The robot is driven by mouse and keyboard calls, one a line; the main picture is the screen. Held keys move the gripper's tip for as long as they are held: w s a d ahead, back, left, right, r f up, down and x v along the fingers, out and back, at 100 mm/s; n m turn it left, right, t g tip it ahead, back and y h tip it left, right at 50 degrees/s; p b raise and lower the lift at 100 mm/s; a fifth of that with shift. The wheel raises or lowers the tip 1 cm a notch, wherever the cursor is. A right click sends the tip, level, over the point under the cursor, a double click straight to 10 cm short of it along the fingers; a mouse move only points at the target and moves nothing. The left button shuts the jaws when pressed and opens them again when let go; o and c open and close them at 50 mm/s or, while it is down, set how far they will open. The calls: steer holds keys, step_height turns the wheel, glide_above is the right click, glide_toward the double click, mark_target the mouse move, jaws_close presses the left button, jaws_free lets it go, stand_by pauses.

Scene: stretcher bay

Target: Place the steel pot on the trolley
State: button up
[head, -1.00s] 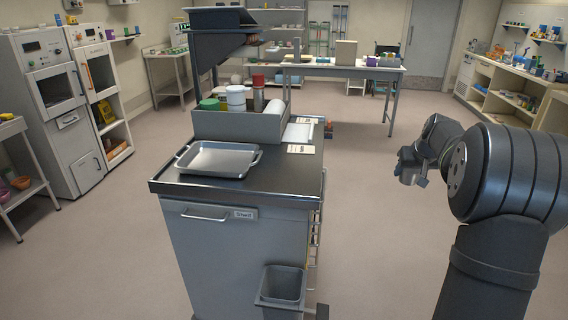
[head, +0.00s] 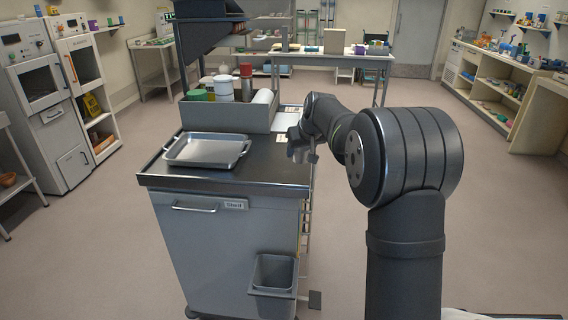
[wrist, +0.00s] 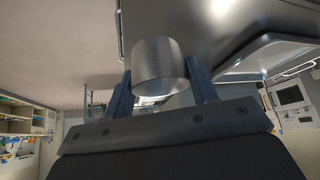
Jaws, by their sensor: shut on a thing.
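The steel pot (wrist: 160,65) is a small plain metal cylinder. In the wrist view it sits between the two dark blue fingers of my gripper (wrist: 162,85), which is shut on it. In the head view my gripper (head: 300,147) is over the right edge of the trolley top, and the pot is small and hard to tell from the gripper there. The trolley (head: 258,172) has a dark top and a grey front with a drawer handle. The pot appears held above the top; the exact gap cannot be told.
A shallow metal tray (head: 205,151) lies on the trolley's left part. Behind it, a grey bin (head: 232,117) holds several bottles and tubs. Papers lie at the right rear, and a small waste bin (head: 273,274) hangs on the front. The trolley's front right top is clear.

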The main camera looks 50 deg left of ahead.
steer(key=a, duration=0.1)
steer(key=s+a+f, duration=0.1)
steer(key=a+f, duration=0.1)
steer(key=shift+s+a+f, duration=0.2)
steer(key=shift+s+f, duration=0.05)
steer(key=shift+s, duration=0.15)
steer(key=shift+f, duration=1.85)
steer(key=shift+f, duration=0.2)
steer(key=o, duration=1)
steer(key=shift+c, duration=0.2)
steer(key=shift+r, duration=0.1)
steer(key=shift+r, duration=0.25)
steer(key=v, duration=1.1)
steer(key=shift+d+r, duration=0.3)
